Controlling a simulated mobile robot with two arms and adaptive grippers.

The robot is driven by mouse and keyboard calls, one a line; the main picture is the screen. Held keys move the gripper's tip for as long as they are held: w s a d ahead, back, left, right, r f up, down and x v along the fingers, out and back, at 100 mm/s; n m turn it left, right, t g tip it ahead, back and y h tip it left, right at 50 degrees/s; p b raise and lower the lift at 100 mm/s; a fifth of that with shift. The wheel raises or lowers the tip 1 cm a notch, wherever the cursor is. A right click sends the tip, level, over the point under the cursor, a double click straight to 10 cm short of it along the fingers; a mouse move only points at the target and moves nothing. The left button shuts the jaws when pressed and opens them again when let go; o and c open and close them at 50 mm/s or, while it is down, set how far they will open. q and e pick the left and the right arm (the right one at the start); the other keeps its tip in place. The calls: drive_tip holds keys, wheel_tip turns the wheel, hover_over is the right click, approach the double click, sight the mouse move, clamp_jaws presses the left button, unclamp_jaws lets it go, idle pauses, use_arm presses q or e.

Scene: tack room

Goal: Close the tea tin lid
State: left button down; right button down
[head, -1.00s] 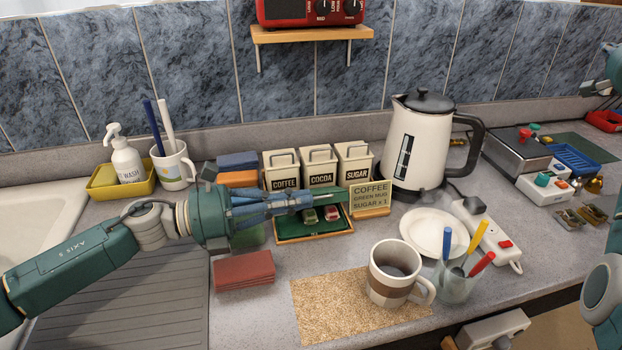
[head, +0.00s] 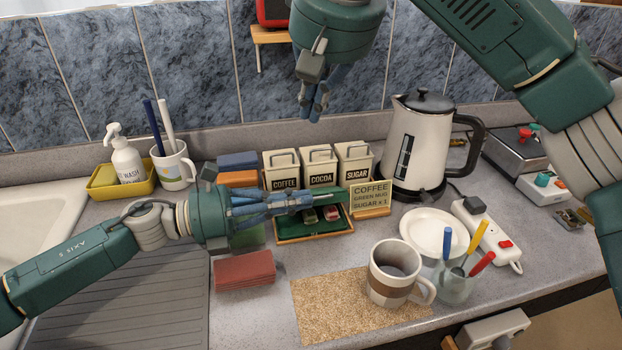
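The tea tin (head: 287,238) is a shallow dark green box on the counter. Its lid (head: 346,209) is raised along the back, and small red and green items show inside. My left gripper (head: 308,201) reaches in from the left across the tin at lid height and hides part of the lid. Its blue fingers come together at the tips with nothing seen between them; whether they touch the lid is unclear. My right gripper (head: 313,113) hangs above and behind the canisters, pointing down and empty, its finger gap unclear.
Coffee, cocoa and sugar canisters (head: 319,173) stand behind the tin. An order card (head: 370,197) and white kettle (head: 415,150) are right. A striped mug (head: 390,285) stands on a cork mat (head: 320,315) in front. Red cloth (head: 245,270) lies front left.

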wheel_tip(320, 180, down, 14)
drive_tip(key=h, duration=0.1)
idle(0.5)
drive_tip(key=shift+a+f, duration=0.1)
drive_tip(key=shift+f, duration=0.05)
